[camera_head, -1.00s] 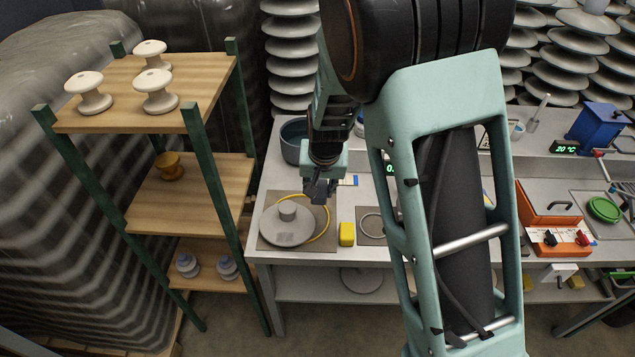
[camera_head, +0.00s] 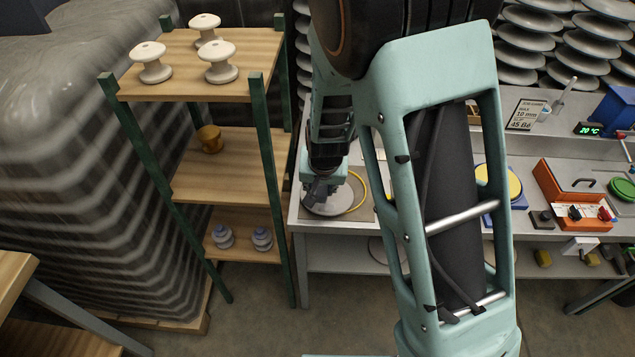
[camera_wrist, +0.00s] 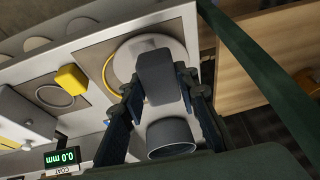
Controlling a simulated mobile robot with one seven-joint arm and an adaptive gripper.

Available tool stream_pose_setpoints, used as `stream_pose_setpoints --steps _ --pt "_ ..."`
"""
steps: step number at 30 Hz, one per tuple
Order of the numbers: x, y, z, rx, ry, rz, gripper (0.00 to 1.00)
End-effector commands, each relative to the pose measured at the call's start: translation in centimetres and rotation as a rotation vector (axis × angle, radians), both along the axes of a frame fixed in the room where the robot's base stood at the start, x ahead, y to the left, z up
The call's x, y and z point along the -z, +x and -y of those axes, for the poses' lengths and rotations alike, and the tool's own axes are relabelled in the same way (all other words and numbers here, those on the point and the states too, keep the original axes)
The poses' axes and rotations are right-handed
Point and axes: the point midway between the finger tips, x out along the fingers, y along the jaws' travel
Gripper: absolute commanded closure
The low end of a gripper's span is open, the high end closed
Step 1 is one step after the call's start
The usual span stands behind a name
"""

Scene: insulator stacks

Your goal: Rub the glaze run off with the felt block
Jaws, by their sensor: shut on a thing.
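My gripper (camera_wrist: 160,92) is shut on a dark grey block, the felt block (camera_wrist: 155,75), which points away from the wrist. A pale round insulator disc (camera_wrist: 123,63) lies on the bench just beyond the block, partly hidden by it. I cannot tell whether they touch. In the head view my gripper (camera_head: 319,188) is over the same disc (camera_head: 333,210), covering most of it. The glaze run cannot be made out now; the gripper and block may hide it.
A yellow cable (camera_head: 361,192) curves beside the disc. A yellow block (camera_wrist: 72,80) and a pale ring (camera_wrist: 55,96) lie nearby. A grey pot (camera_wrist: 171,138) stands close to the gripper. A wooden shelf rack (camera_head: 225,160) with white insulators stands left of the bench.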

Motion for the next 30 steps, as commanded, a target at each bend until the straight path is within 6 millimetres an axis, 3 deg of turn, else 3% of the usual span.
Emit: stream_pose_setpoints --steps 11,24,30 --pt "0.7 -0.1 0.2 0.005 0.000 0.006 0.91" --pt "5.0 1.0 0.0 0.005 0.000 0.005 0.91" --pt "5.9 1.4 -0.1 0.004 0.000 0.006 0.91"
